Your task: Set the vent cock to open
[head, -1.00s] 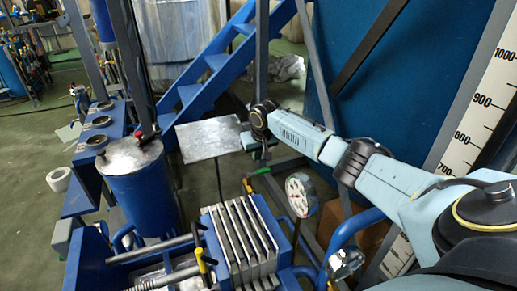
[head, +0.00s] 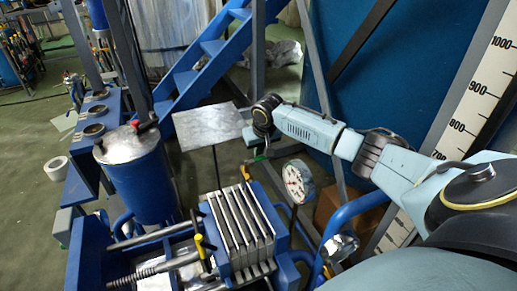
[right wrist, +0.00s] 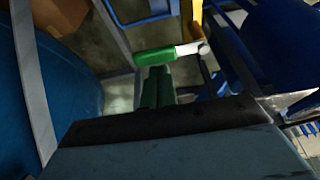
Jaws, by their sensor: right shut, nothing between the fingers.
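A green lever handle (right wrist: 155,57) with a pale stem and rounded white end lies roughly crosswise in the right wrist view, beside a yellow part (right wrist: 197,20). It looks like a cock handle, but no label shows, so I cannot tell for sure that it is the vent cock or how it is set. My right gripper (right wrist: 157,88) is shut and empty, its fingers just below the green handle in that view; contact is unclear. In the head view the right gripper (head: 262,152) is small, beside the metal plate. My left gripper is not in view.
A round dial gauge (head: 297,182) stands close to the right arm. A grey metal plate (head: 208,126), a blue plate-stack press (head: 240,228) and a blue lidded vessel (head: 142,180) stand nearby. Blue stairs (head: 205,60) and a blue tank (head: 420,80) are behind.

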